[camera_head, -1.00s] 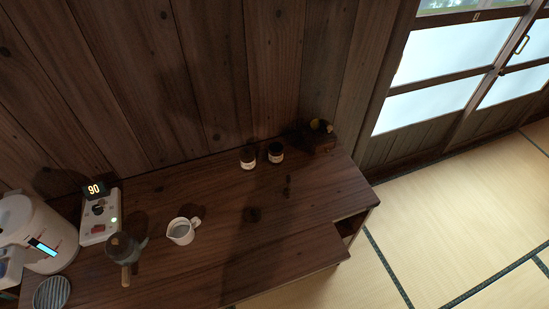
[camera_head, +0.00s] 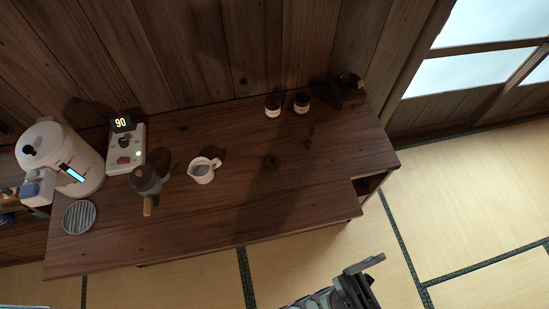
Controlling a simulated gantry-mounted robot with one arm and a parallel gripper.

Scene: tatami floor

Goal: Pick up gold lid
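I cannot clearly pick out a gold lid. Two small dark jars with pale labels, a left one (camera_head: 272,106) and a right one (camera_head: 302,103), stand at the back of the wooden table, and their tops look dark. My gripper (camera_head: 366,270) is at the bottom edge, in front of the table over the tatami, apart from everything on the table. Its opening is not clear.
The table (camera_head: 240,215) also holds a white pitcher (camera_head: 202,172), a dark pot with a wooden handle (camera_head: 147,182), a ribbed round mat (camera_head: 79,217), a device reading 90 (camera_head: 127,150) and a white kettle (camera_head: 65,155). A dark object (camera_head: 348,88) stands back right. The table's front right is clear.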

